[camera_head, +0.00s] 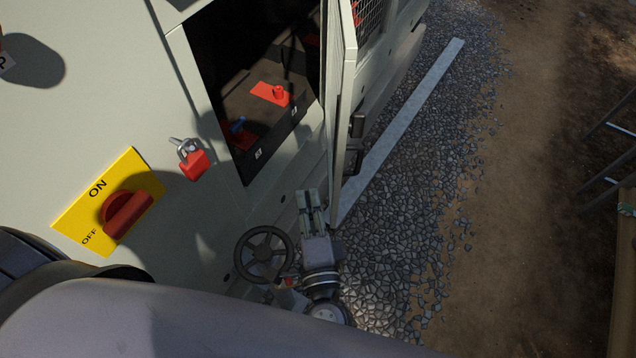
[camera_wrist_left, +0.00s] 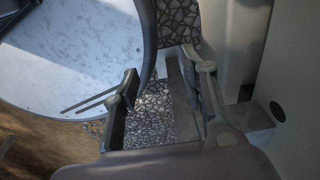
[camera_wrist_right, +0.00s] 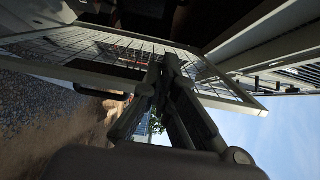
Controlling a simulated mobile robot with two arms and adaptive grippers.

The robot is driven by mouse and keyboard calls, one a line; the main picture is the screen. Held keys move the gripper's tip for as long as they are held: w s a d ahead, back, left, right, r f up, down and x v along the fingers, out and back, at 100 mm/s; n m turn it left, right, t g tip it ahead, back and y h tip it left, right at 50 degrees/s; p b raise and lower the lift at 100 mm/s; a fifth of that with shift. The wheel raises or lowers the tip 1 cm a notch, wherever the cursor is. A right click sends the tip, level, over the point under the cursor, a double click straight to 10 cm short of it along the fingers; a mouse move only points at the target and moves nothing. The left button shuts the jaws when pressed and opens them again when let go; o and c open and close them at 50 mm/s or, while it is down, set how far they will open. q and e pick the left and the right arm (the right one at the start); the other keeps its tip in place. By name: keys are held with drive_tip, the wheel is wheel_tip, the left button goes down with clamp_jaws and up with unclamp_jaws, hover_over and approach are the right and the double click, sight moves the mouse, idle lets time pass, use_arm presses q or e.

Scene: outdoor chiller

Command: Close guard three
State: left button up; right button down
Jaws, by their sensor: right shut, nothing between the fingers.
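An open guard door (camera_head: 347,90) stands edge-on at the right side of the dark cabinet opening, with a black latch or handle (camera_head: 356,138) on its outer side. No number shows on it, so I cannot tell which guard it is. My right gripper (camera_head: 309,205) is shut and empty, just below the opening and left of the door's lower edge. In the right wrist view, a framed mesh panel (camera_wrist_right: 85,72) lies behind the shut fingers (camera_wrist_right: 163,68); contact is unclear. My left gripper (camera_wrist_left: 165,95) is open in its wrist view; the head view does not show its fingers.
The cabinet holds red parts (camera_head: 273,93) and a blue one. A yellow ON/OFF panel (camera_head: 75,215) with a red knob and a red padlock (camera_head: 194,164) are on the cabinet face. A black handwheel (camera_head: 264,254) is beside my right gripper. Gravel (camera_head: 420,190) lies open at right.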

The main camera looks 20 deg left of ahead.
drive_tip(key=w+d+f+n+g+y+b, duration=0.1)
drive_tip(key=w+d+f+b, duration=0.2)
drive_tip(key=d+f+b, duration=0.4)
drive_tip(key=w+d+f+y+b, duration=0.15)
drive_tip(key=d+f+b, duration=0.35)
drive_tip(key=d, duration=0.5)
drive_tip(key=w+a+p, duration=0.2)
drive_tip(key=w+a, duration=0.5)
drive_tip(key=a, duration=0.2)
drive_tip(key=shift+w+h, duration=0.4)
drive_tip(key=shift+h, duration=0.05)
drive_tip(key=shift+a, duration=0.15)
